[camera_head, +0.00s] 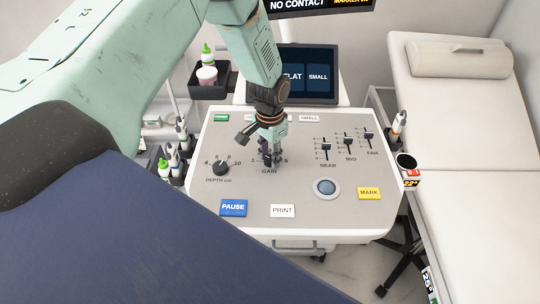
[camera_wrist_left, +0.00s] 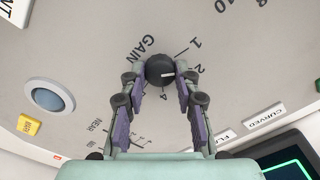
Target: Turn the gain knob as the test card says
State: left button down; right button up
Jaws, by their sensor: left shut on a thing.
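The dark round gain knob (camera_wrist_left: 160,70) sits on the grey console panel by the word GAIN, and in the wrist view my left gripper (camera_wrist_left: 160,82) has its two fingers closed around it. A white mark on the knob points to the right in that view, towards the side of the 2. A finger covers part of the scale, so I cannot tell the exact number. In the head view the left gripper (camera_head: 268,156) reaches straight down and mostly hides the knob. I cannot pick out the test card. My right gripper is not in view.
The console panel (camera_head: 230,180) also has a depth knob (camera_head: 221,168), sliders (camera_head: 348,143), a round trackball (camera_head: 326,187), and PAUSE (camera_head: 233,208), PRINT (camera_head: 283,211) and MARK (camera_head: 369,193) buttons. A screen (camera_head: 316,75) stands behind. A bed (camera_head: 470,140) is at the right.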

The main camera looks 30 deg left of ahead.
aim_at(270, 158)
pick_arm(q)
jog(key=m+b, duration=0.1)
jog(key=m, duration=0.3)
jog(key=shift+m, duration=0.3)
jog(key=m+b, duration=0.1)
jog(key=m, duration=0.4)
jog(key=m+b, duration=0.1)
jog(key=m, duration=0.4)
jog(key=shift+m+b, duration=0.35)
jog(key=shift+m, duration=1.85)
jog(key=shift+w+r, duration=0.1)
jog(key=c, duration=1)
grip_release()
notch_tip(270, 158, up, 12)
jog(key=shift+f, duration=0.1)
